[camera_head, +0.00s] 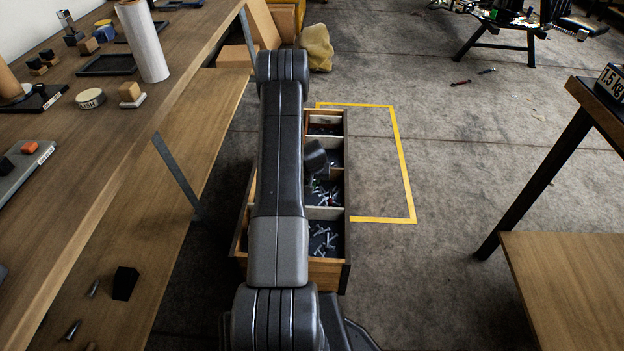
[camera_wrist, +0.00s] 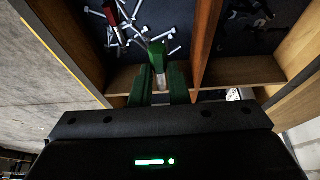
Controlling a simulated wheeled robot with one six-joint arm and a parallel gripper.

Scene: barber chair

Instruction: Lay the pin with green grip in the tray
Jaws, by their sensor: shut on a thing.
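My gripper (camera_wrist: 159,68) is shut on the pin with green grip (camera_wrist: 157,50) in the wrist view. The green grip shows between the fingertips, with a short pale metal part below it. My gripper is above a wooden compartment box (camera_head: 342,272), over a compartment with loose metal pins or bolts. A dark shallow tray (camera_head: 106,65) lies on the workbench at the upper left and looks empty.
A red-handled piece (camera_wrist: 122,8) lies in the box. Yellow tape (camera_head: 403,165) marks clear floor right of the box. A table (camera_head: 570,290) stands at the right.

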